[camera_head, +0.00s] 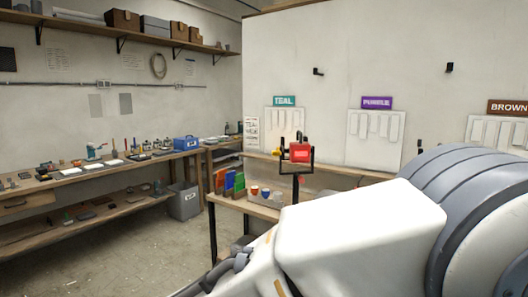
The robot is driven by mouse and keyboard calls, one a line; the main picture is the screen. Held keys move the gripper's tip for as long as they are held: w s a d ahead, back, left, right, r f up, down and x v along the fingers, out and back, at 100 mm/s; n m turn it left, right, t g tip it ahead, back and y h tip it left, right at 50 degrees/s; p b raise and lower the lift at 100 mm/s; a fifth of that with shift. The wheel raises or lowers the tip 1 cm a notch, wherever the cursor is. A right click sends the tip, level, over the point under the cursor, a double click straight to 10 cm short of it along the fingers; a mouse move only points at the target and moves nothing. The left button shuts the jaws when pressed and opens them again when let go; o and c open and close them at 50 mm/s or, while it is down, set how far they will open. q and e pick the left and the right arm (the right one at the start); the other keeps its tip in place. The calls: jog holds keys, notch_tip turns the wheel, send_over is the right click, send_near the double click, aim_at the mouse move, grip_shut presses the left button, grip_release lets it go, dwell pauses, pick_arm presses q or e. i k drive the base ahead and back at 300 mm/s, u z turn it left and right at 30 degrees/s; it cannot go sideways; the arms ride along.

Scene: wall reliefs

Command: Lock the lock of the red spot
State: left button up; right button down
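No sign reading red and no lock that I can make out shows in the head view. A small red block (299,152) sits in a black frame above the wooden bench by the white wall, and a small yellow piece is beside it. I cannot tell what this block is. A large white and grey arm of mine fills the lower right and hides part of the bench. Neither gripper's fingertips can be made out.
The white wall carries a teal sign (284,101), a purple sign (377,103) and a brown sign (509,107), each above pale panels. A long workbench (90,172) with tools lines the left wall. A grey bin (184,202) stands beneath. The floor (140,250) at left is clear.

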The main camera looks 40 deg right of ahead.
aim_at(276, 153)
jog(key=z, duration=0.2)
jog(key=i, duration=0.65)
jog(key=z, duration=0.95)
jog(key=i, duration=0.45)
jog(key=u, duration=0.2)
jog(key=k, duration=0.7)
jog(key=u, duration=0.65)
jog(key=i, duration=1.2)
jog(key=z, duration=1.1)
jog(key=i, duration=0.55)
jog(key=z, duration=0.55)
